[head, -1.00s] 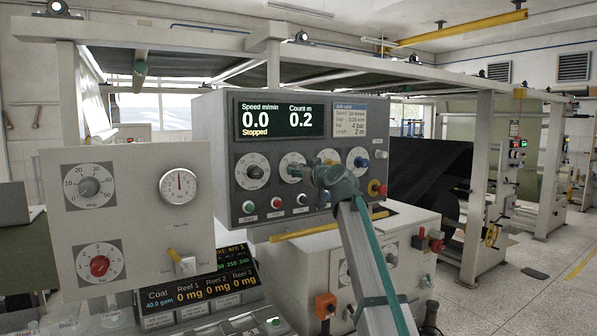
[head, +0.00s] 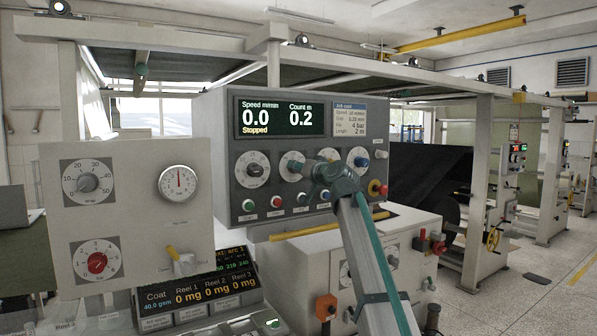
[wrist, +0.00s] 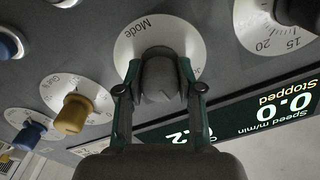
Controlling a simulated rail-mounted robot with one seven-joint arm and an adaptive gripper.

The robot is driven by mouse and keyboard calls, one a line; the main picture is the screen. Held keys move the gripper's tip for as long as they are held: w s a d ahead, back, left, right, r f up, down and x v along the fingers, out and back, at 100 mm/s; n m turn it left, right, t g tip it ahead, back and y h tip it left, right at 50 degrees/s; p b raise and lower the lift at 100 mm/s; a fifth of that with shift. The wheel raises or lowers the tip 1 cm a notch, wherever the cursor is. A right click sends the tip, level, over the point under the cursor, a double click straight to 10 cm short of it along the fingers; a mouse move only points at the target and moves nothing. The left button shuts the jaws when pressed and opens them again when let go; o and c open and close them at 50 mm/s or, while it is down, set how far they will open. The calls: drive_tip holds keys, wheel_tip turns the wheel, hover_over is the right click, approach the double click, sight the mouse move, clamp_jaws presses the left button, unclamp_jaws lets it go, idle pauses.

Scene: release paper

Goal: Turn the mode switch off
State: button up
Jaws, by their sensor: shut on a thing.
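The mode switch is a dark grey knob (wrist: 160,78) on a white round dial marked "Mode" in the wrist view, which shows the panel upside down. My gripper (wrist: 160,92) has one finger on each side of the knob and is shut on it. In the head view my gripper (head: 318,172) is at the front of the grey control panel (head: 240,112), over the right part of the white mode dial (head: 289,165). The panel display (head: 280,117) reads "Stopped", speed 0.0, count 0.2.
The speed knob (head: 252,170) is left of the mode dial. A yellow knob (wrist: 73,114) and a blue knob (wrist: 30,132) are on the other side. Push buttons (head: 275,201) line the panel below, and a red stop button (head: 378,188) is at its right.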

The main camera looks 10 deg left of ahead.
drive_tip(key=shift+m, duration=0.5)
drive_tip(key=o, duration=1.2)
drive_tip(key=v, duration=1.2)
